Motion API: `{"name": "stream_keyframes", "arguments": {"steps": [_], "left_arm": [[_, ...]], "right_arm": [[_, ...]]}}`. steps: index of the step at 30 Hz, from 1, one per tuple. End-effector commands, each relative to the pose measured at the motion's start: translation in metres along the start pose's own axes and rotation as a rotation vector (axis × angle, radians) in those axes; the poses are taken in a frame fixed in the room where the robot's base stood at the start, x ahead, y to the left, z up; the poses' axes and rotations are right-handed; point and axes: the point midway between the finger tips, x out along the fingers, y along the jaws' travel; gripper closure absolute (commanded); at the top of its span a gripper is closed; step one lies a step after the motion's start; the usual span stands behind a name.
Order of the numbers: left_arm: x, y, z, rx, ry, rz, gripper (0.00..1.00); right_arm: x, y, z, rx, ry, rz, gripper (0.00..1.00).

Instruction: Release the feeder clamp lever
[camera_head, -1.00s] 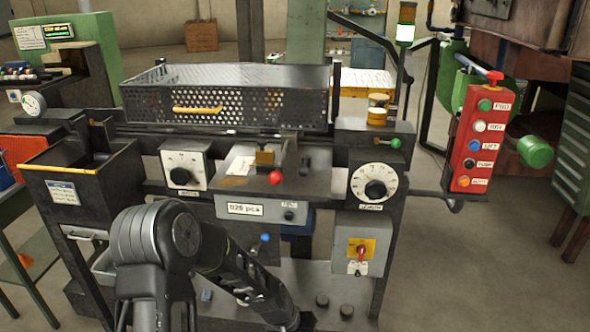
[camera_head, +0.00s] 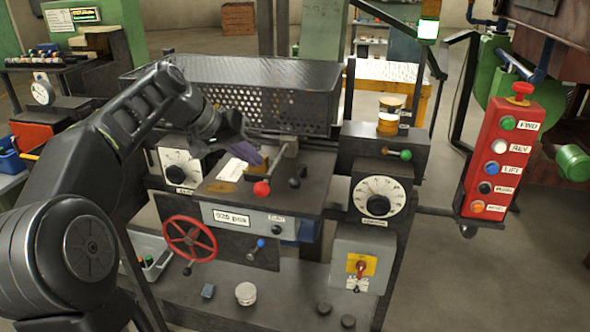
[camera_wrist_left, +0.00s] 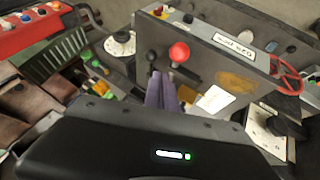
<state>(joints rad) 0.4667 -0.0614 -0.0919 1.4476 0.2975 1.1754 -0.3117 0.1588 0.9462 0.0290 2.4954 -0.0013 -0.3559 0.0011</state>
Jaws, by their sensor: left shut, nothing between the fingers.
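A lever with a red ball knob (camera_head: 261,188) sits on the dark feeder plate (camera_head: 312,170) in the middle of the machine. I cannot read a label naming it as the clamp lever. The red knob shows in the left wrist view (camera_wrist_left: 179,52), just beyond the fingertips. My left gripper (camera_head: 250,156) is shut and empty above the plate, behind the red knob in the head view. Its fingers (camera_wrist_left: 167,80) are together in the wrist view, and contact with the lever cannot be told. The gripper hides part of the lever and its mount.
A smaller black knob (camera_head: 295,183) stands right of the red one. A perforated guard (camera_head: 300,95) rises behind the plate. A red handwheel (camera_head: 190,240) is below left.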

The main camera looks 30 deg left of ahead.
Motion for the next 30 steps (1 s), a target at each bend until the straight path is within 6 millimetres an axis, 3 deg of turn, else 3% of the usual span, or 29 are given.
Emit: {"name": "stream_keyframes", "arguments": {"steps": [14, 30], "left_arm": [[0.011, 0.0, 0.0, 0.0, -0.003, 0.0, 1.0], [0.091, 0.0, 0.0, -0.001, -0.004, 0.0, 1.0]], "right_arm": [[-0.001, -0.001, 0.0, 0.0, 0.0, 0.0, 0.64], [-0.01, -0.004, 0.0, 0.0, -0.001, 0.0, 0.64]]}}
